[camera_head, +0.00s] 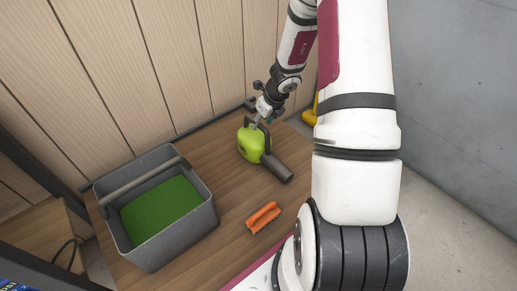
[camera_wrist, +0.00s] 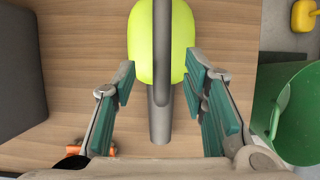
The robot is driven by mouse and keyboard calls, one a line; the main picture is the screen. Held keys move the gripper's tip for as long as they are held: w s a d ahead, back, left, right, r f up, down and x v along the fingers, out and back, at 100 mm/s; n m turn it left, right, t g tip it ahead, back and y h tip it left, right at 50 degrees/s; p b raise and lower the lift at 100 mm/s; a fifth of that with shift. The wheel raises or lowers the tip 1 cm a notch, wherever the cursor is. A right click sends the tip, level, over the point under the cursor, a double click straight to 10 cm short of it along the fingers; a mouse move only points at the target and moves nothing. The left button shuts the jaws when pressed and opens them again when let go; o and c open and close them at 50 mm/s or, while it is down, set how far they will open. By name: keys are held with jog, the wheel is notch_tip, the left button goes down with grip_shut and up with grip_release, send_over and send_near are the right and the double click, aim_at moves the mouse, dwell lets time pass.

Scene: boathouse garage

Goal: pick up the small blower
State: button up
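The small blower (camera_head: 252,143) is lime green with a dark grey handle and nozzle. It rests on the wooden tabletop, nozzle toward the lower right in the head view. In the wrist view its green body (camera_wrist: 147,45) is at the top centre, with the grey handle running down the middle. My gripper (camera_wrist: 160,75) is open, its two teal-padded fingers on either side of the handle with gaps on both sides. In the head view my gripper (camera_head: 263,113) is right at the top of the blower; whether it touches is too small to tell.
A grey bin (camera_head: 187,233) with green contents stands left on the wooden table (camera_head: 225,205). An orange tool (camera_head: 263,217) lies in front of the blower. A green bucket (camera_wrist: 293,112) and a yellow object (camera_wrist: 306,14) are off to the right. A plank wall (camera_head: 150,55) rises behind.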

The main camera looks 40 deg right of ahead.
aim_at(260, 124)
jog(key=b+x, duration=0.1)
jog(key=x, duration=0.3)
jog(key=shift+w+d+f+b, duration=0.15)
jog(key=shift+f+b, duration=0.05)
jog(key=shift+b, duration=0.15)
jog(key=shift+r, duration=0.1)
grip_shut()
jog(key=shift+w, duration=0.1)
